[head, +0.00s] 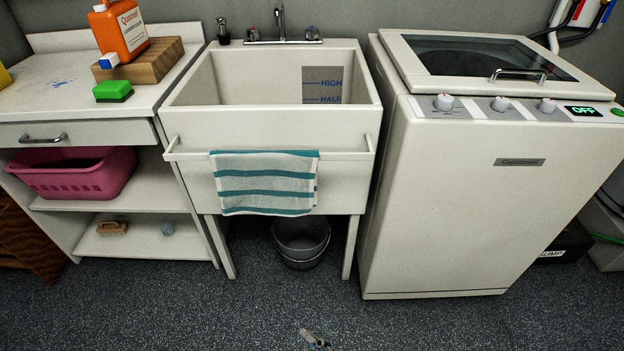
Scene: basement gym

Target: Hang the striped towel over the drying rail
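The striped towel (264,182), white with teal stripes, hangs over the drying rail (345,156) on the front of the utility sink. It sits left of the rail's middle, with its front part hanging down against the sink. Any part behind the rail is hidden. A small grey tip (315,340) shows at the bottom edge, well below and apart from the towel. It seems to be part of my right gripper, but too little shows to tell its opening. My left gripper is out of view.
The sink basin (218,125) stands between a shelf unit (140,190) and a washing machine (480,200). A grey bucket (301,240) is under the sink. A pink basket (75,178) sits on the shelf. The floor in front is clear.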

